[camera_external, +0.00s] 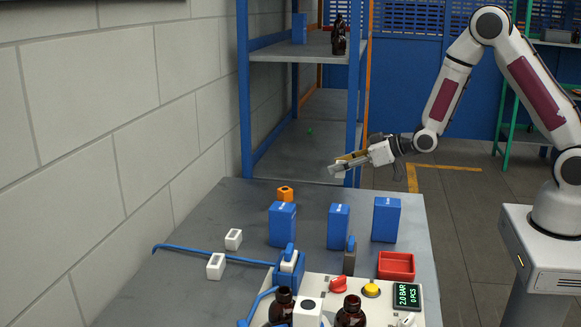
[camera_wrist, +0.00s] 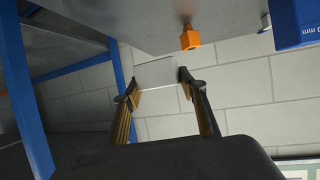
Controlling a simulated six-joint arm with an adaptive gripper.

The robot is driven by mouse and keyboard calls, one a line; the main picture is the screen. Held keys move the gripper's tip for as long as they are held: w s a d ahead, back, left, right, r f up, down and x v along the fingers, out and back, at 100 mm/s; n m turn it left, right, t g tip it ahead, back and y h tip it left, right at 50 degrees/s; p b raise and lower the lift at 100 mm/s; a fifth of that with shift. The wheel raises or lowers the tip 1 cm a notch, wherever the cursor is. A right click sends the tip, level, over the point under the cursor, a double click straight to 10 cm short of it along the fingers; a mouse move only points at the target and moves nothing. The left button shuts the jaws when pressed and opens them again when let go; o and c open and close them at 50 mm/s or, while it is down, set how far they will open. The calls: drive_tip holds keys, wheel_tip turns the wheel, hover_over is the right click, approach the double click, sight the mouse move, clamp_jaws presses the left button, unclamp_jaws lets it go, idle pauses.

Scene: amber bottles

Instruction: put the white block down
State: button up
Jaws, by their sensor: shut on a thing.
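My gripper (camera_external: 351,160) is held out in the air beyond the far right part of the table in the external view. Its fingers point left and slightly down. A small pale block (camera_external: 336,169) shows at the fingertips. In the wrist view my gripper (camera_wrist: 159,82) has its two fingers on either side of this white block (camera_wrist: 157,72), which they grip. Nothing shows under the block to support it. Two other white blocks, a farther one (camera_external: 233,239) and a nearer one (camera_external: 216,266), stand on the left of the grey table (camera_external: 200,210).
An orange block (camera_external: 285,193) stands near the table's far edge; it also shows in the wrist view (camera_wrist: 190,39). Blue boxes (camera_external: 283,225) (camera_external: 338,226) (camera_external: 386,219) stand across the middle. A red tray (camera_external: 396,266) is nearer. A blue-framed shelf (camera_external: 246,100) stands behind. The far left tabletop is clear.

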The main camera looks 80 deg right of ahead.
drive_tip(key=w+a+n+y, duration=0.2)
drive_tip(key=w+a, duration=0.6)
drive_tip(key=w, duration=0.4)
drive_tip(key=w+a+n+y, duration=0.2)
drive_tip(key=w+a, duration=0.7)
drive_tip(key=w, duration=0.2)
drive_tip(key=shift+w+a+r, duration=0.25)
drive_tip(key=shift+w, duration=0.15)
drive_tip(key=shift+f, duration=0.1)
drive_tip(key=shift+f, duration=3.1)
